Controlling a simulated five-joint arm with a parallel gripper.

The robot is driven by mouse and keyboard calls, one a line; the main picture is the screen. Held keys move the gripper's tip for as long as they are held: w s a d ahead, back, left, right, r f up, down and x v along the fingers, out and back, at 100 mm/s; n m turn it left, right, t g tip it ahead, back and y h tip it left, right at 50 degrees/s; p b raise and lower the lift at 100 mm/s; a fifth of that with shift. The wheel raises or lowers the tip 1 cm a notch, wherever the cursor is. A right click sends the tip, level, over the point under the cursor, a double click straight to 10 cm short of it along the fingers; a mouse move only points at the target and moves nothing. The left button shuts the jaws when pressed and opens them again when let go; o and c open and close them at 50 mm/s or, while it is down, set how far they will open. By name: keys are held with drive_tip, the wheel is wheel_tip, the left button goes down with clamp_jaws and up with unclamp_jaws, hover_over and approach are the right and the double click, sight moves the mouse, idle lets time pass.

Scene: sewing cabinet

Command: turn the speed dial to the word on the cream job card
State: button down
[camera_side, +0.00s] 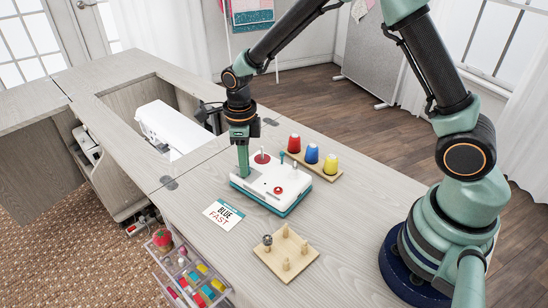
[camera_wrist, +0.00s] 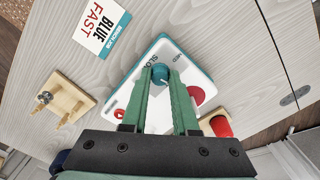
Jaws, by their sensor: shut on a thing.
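The cream job card (camera_side: 223,214) lies flat on the cabinet top and reads BLUE and FAST; it also shows in the wrist view (camera_wrist: 97,24). The white control box (camera_side: 258,186) with a teal base stands beyond it. My gripper (camera_side: 243,174) points down at the box's near left part. In the wrist view its two fingertips (camera_wrist: 160,80) are closed on the teal speed dial (camera_wrist: 160,72). A white line shows on the dial. The printed words SLOW and MED are partly visible beside it; the fingers hide other markings.
Red (camera_side: 294,143), blue (camera_side: 312,154) and yellow (camera_side: 330,164) spools stand on a wooden holder behind the box. A wooden peg board (camera_side: 286,257) with a bobbin lies in front. A white sewing machine (camera_side: 172,130) sits in the cabinet opening. The tabletop around the card is clear.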

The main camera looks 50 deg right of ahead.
drive_tip(key=shift+m, duration=0.9)
drive_tip(key=c, duration=0.7)
unclamp_jaws()
wheel_tip(320, 180, up, 12)
drive_tip(key=shift+r, duration=0.1)
